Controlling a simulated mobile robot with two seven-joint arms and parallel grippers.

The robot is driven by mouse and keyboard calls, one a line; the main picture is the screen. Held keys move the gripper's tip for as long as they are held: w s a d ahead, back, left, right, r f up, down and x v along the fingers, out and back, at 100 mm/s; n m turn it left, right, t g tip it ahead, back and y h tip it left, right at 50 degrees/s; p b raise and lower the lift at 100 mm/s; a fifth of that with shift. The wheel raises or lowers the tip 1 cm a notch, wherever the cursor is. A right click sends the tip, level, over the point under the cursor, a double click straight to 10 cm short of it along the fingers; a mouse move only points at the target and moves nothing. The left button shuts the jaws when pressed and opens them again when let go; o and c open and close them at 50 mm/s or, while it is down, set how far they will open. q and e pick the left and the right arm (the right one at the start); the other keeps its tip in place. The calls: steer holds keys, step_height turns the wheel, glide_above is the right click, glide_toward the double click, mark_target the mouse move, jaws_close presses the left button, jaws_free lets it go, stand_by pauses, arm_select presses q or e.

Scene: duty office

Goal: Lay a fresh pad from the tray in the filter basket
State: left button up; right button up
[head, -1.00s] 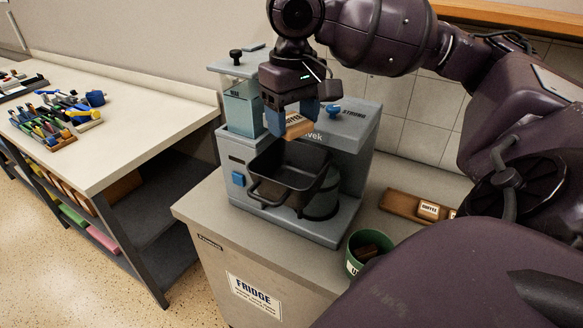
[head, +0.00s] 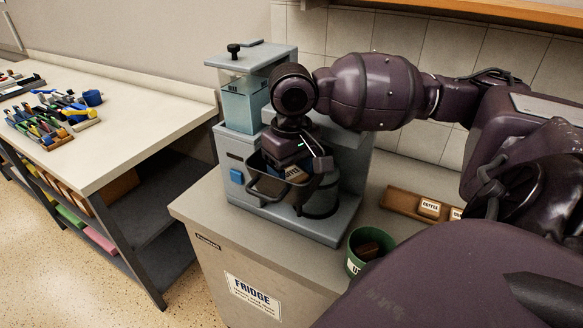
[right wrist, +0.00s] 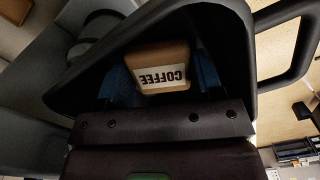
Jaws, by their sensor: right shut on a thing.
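A tan pad labelled COFFEE (head: 292,172) is between the blue fingers of my right gripper (right wrist: 165,78), which is shut on it. The black filter basket (head: 281,189) sits out at the front of the grey coffee machine. The gripper reaches down into the basket, and the pad is inside its walls. In the right wrist view the basket's dark wall (right wrist: 228,20) surrounds the pad (right wrist: 160,56). I cannot tell whether the pad touches the basket floor. The brown tray (head: 398,200) holds more COFFEE pads (head: 429,208) at the right. My left gripper is not in view.
The coffee machine (head: 232,160) with its water tank (head: 243,106) stands on the fridge counter. A green bin (head: 355,264) holding brown pads stands at the counter's front right. A bench (head: 120,135) with tools is at the left. My right arm crosses above the counter.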

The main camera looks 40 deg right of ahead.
mark_target(292, 175)
steer(key=o, duration=0.6)
steer(key=shift+r, duration=0.1)
steer(key=shift+r+p, duration=0.7)
steer(key=shift+r, duration=5.3)
